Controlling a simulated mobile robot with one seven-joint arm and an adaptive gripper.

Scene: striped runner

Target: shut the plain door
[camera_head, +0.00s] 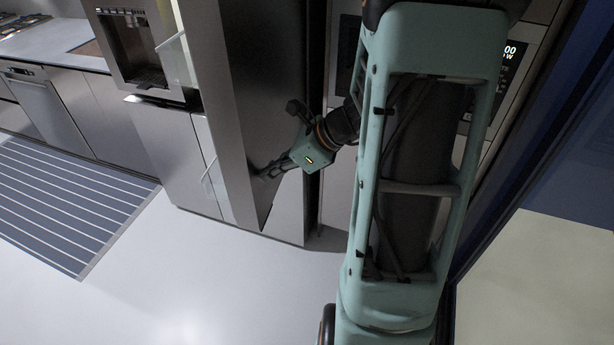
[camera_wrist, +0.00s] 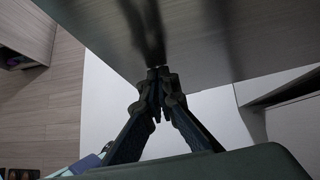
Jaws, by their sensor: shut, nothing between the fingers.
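The plain door (camera_head: 262,70) is a tall grey fridge door without a dispenser. My arm hides part of the area right of the door.
The neighbouring fridge door (camera_head: 130,50) has a dispenser and stands left of the plain door. A built-in oven (camera_head: 510,62) is behind my arm at the right. A striped runner (camera_head: 60,200) lies at the left. The pale floor (camera_head: 200,280) in front is clear.

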